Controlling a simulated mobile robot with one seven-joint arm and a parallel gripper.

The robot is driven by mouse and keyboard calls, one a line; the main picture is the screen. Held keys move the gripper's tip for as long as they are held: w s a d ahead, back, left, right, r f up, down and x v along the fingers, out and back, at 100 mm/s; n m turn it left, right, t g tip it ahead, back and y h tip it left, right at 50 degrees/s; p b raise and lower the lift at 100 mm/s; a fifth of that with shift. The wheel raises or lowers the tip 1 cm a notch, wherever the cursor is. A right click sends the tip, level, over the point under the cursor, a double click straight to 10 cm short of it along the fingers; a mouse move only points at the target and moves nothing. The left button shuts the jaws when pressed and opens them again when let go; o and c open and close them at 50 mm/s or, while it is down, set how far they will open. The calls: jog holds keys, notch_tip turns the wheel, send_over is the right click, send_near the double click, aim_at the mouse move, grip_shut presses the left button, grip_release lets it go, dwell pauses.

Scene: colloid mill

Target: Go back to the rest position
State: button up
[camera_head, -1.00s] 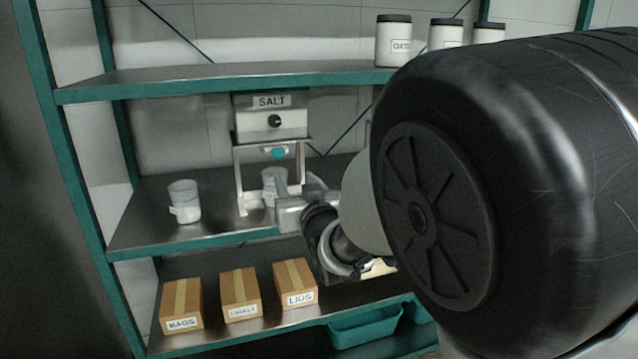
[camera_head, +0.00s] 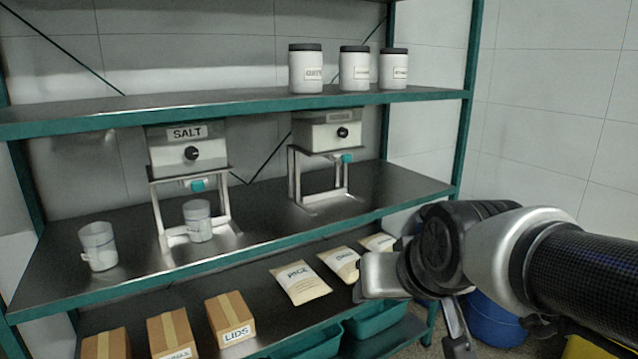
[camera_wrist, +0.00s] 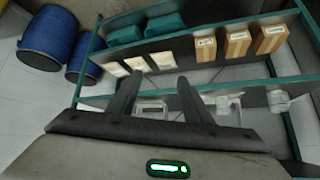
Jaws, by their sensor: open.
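My gripper (camera_wrist: 158,78) is open and empty in the wrist view, with its two dark fingers apart over the shelf rack. In the head view my wrist and gripper are at the lower right, in front of the shelf's front edge and clear of the cups. One translucent cup (camera_head: 198,221) with white contents stands under the SALT dispenser (camera_head: 187,150). Another cup (camera_head: 98,246) with white contents stands on the same shelf (camera_head: 262,240), farther left.
A second dispenser (camera_head: 328,132) stands right of SALT with nothing beneath it. Labelled jars (camera_head: 305,70) are on the top shelf. Boxes (camera_head: 230,318) and packets (camera_head: 300,283) lie on the lower shelf, above teal bins (camera_head: 376,320). Blue drums (camera_wrist: 47,38) stand beside the rack.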

jog(key=s+d+f+m+g+h, duration=0.15)
jog(key=s+d, duration=0.25)
jog(key=s, duration=0.6)
notch_tip(320, 180, up, 16)
jog(key=s+g+p, duration=0.1)
jog(key=p, duration=1.6)
jog(key=shift+s+d, duration=0.15)
jog(key=shift+d, duration=0.05)
